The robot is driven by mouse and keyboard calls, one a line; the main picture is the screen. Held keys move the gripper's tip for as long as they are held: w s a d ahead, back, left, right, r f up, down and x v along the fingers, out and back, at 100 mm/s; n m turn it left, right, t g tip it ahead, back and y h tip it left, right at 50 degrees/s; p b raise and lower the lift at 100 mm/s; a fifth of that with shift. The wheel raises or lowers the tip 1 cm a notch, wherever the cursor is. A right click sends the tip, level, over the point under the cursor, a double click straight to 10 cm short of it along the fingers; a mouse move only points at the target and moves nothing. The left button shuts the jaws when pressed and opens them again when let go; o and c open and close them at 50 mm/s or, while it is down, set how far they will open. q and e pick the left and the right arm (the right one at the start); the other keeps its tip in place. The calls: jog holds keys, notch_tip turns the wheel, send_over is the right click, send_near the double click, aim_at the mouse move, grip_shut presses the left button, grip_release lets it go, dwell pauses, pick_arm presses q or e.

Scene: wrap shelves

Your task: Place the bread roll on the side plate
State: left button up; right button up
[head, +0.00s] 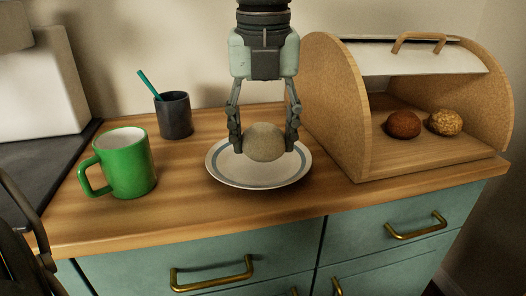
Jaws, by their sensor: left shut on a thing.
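A pale, round bread roll (264,142) is between the fingers of my left gripper (264,140), which comes down from the top of the head view and is shut on it. The side plate (258,182) is white with a dark ring near its rim and lies on the wooden counter. The roll is over the plate, in front of its back half. I cannot tell whether the roll touches the plate, as its underside is hidden. My right gripper is not in view.
A bread bin (340,104) with its lid raised stands right of the plate, holding a dark roll (403,125) and a seeded roll (445,122). A green mug (127,163) and a dark cup (174,117) with a teal stick stand left. Counter between mug and plate is clear.

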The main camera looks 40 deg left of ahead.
aim_at(263, 155)
pick_arm(q)
notch_tip(263, 155, down, 3)
jog(key=shift+f, duration=0.35)
jog(key=o, duration=1.2)
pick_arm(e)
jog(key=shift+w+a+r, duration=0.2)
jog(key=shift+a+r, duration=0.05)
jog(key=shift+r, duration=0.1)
pick_arm(q)
jog(key=shift+r, duration=0.4)
jog(key=r, duration=0.3)
jog(key=s+r, duration=0.1)
jog(key=r, duration=0.7)
jog(key=shift+s+d+r+p, duration=0.15)
jog(key=shift+d+r+p, duration=0.1)
jog(key=shift+d+p, duration=0.15)
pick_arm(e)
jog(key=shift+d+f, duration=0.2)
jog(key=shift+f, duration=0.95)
